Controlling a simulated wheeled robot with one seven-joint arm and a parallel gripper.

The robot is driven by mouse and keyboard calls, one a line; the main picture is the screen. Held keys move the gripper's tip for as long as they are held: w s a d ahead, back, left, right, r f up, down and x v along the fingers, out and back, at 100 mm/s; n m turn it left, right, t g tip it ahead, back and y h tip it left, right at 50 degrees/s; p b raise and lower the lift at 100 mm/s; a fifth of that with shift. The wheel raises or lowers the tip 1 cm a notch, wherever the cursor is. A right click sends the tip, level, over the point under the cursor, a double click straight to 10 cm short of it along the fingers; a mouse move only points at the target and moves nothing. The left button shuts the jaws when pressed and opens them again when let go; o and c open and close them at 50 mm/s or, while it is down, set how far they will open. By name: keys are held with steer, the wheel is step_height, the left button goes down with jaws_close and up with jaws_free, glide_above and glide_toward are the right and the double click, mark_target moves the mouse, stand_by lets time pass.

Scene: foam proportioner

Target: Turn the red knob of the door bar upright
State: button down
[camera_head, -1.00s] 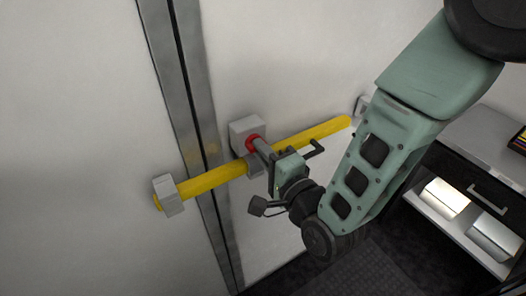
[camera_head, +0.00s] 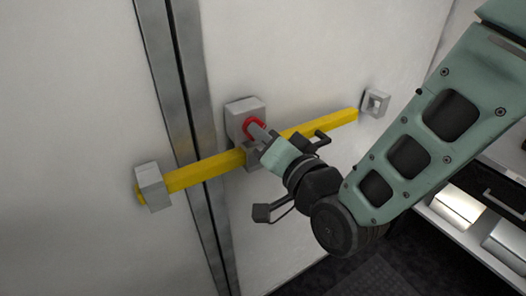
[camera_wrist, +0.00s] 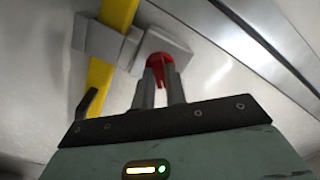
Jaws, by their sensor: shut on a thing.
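The red knob (camera_head: 253,127) sits on a grey block (camera_head: 240,110) on the white door, above the yellow bar (camera_head: 207,172). My gripper (camera_head: 262,134) is shut on the knob, and its body partly covers it in the head view. In the wrist view the red knob (camera_wrist: 161,68) shows between the two grey fingers of my gripper (camera_wrist: 160,82). The bar runs through the lower part of the block, slanting up to the right. Its left end is in a grey bracket (camera_head: 152,185). Its handle (camera_head: 309,143) sticks out right of my gripper.
An empty grey bracket (camera_head: 375,102) is on the door just beyond the bar's right end. A vertical metal door seam (camera_head: 192,90) runs left of the knob. A shelf unit with silver boxes (camera_head: 459,205) stands at the right. Dark floor lies below.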

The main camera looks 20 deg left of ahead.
steer(key=shift+f+n+b, duration=0.15)
steer(key=shift+n+b, duration=4.6)
steer(key=shift+n, duration=0.05)
steer(key=c, duration=1.4)
jaws_free()
steer(key=shift+c, duration=0.2)
steer(key=shift+d, duration=0.1)
